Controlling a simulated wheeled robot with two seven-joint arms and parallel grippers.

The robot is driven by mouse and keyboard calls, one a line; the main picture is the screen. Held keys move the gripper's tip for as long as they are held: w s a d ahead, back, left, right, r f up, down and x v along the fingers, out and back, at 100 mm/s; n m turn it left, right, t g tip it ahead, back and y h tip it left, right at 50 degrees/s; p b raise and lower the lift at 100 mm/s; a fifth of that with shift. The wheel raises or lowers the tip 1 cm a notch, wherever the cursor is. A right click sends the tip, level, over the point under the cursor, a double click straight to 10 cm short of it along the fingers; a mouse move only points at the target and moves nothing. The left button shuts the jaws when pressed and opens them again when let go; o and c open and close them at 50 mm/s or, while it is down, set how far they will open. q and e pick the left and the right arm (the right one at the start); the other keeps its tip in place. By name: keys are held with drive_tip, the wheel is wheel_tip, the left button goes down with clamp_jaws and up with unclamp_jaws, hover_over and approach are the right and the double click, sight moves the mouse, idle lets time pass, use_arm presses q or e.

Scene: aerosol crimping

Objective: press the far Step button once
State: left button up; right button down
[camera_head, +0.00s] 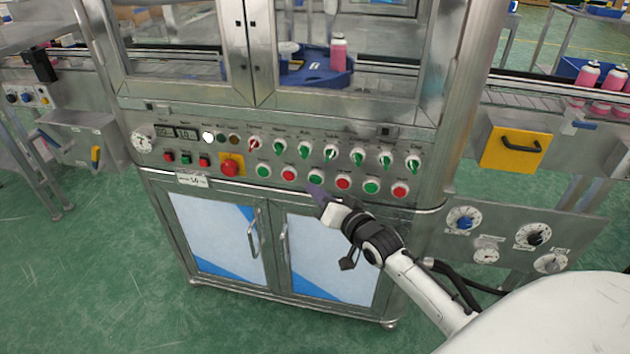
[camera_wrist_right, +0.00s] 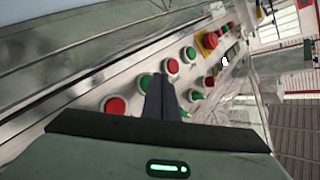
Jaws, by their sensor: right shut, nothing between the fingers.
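The cabinet's control panel (camera_head: 330,201) carries a lower row of alternating green and red round buttons, including a green button (camera_head: 316,177), a red one (camera_head: 343,183) and a red one at the right end (camera_head: 400,190). I cannot read which button is labelled Step. My right gripper (camera_head: 318,194) is shut and empty, its fingertips just below that green button; I cannot tell if they touch the panel. In the right wrist view the closed fingers (camera_wrist_right: 161,97) overlap the button row, between a green button (camera_wrist_right: 146,83) and a red one (camera_wrist_right: 172,66). My left gripper is out of view.
Above the row are several green-handled switches (camera_head: 331,153). A red emergency stop (camera_head: 230,167) on a yellow plate is at left. Cabinet doors with a handle (camera_head: 254,233) lie below. A dial panel (camera_head: 487,232) stands at right. Open green floor is at lower left.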

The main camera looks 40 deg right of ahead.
drive_tip(key=shift+w+d, duration=0.15)
drive_tip(key=shift+d, duration=0.05)
drive_tip(key=shift+w+d, duration=0.25)
drive_tip(key=shift+d, duration=0.05)
idle(0.9)
drive_tip(key=shift+s+a+p, duration=0.55)
drive_tip(key=shift+a+p, duration=0.05)
drive_tip(key=shift+a, duration=0.05)
drive_tip(key=s+a+p, duration=0.3)
drive_tip(key=shift+s+a, duration=0.1)
drive_tip(key=shift+a, duration=0.3)
idle(1.0)
